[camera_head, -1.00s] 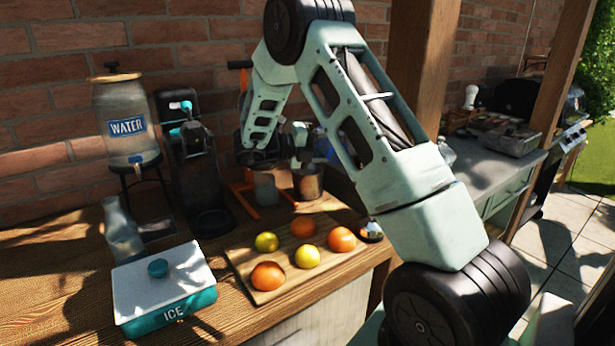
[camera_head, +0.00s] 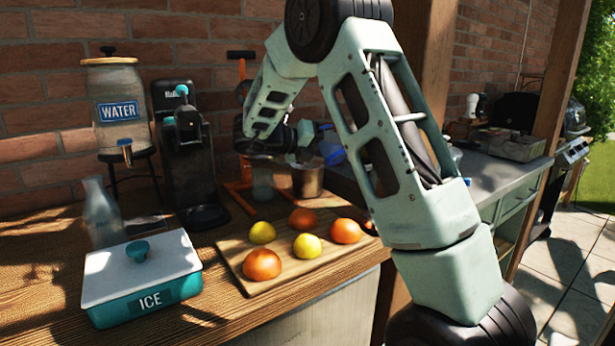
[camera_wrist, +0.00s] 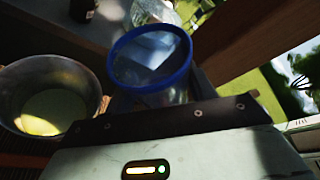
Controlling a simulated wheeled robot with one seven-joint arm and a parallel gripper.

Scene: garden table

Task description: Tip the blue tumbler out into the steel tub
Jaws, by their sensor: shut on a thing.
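The blue tumbler (camera_head: 331,150) is clear with a blue rim. It is in my gripper (camera_head: 312,136), just above and right of the steel tub in the head view, and looks tilted there. The steel tub (camera_head: 308,181) stands upright on the counter behind the board. In the wrist view the tub (camera_wrist: 88,82) is left of the tumbler, with a yellowish patch inside. I cannot tell what the tumbler holds.
A clear glass (camera_head: 263,183) stands left of the tub, beside an orange-framed stand (camera_head: 240,190). In front is a board (camera_head: 235,250) with several fruits. A teal ICE box (camera_head: 150,300), a bottle (camera_head: 101,215), a black machine (camera_head: 180,150) and a water dispenser (camera_head: 120,85) are left.

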